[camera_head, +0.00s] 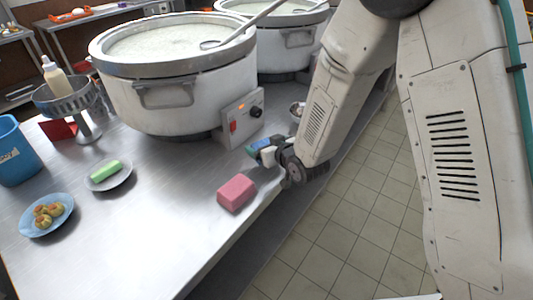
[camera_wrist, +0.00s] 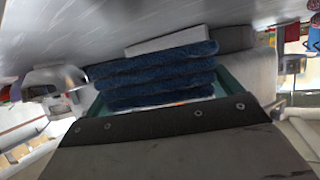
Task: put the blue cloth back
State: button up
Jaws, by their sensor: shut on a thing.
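The blue cloth (camera_wrist: 155,75) is folded in several thick layers and fills the middle of the wrist view. In the head view only a small dark blue-green bit of it (camera_head: 256,145) shows at my gripper. My gripper (camera_head: 268,152) is shut on the cloth, low by the table's front edge, just right of the large pot's control box. A teal edge (camera_wrist: 222,82) shows beside the cloth in the wrist view. Whether the cloth touches the tabletop is hard to tell.
A pink block (camera_head: 237,193) lies on the steel table (camera_head: 130,235), near its edge. A large pot (camera_head: 165,95) with a control box (camera_head: 243,118) stands behind. Left are a green bar on a plate (camera_head: 110,176), a blue plate (camera_head: 46,226) and a blue container (camera_head: 15,152).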

jog(key=shift+f, duration=1.65)
jog(key=shift+f, duration=0.1)
jog(key=o, duration=0.7)
jog(key=shift+s+d+r, duration=0.15)
jog(key=shift+s+r, duration=0.05)
jog(key=v, duration=0.7)
jog(key=shift+r, duration=0.1)
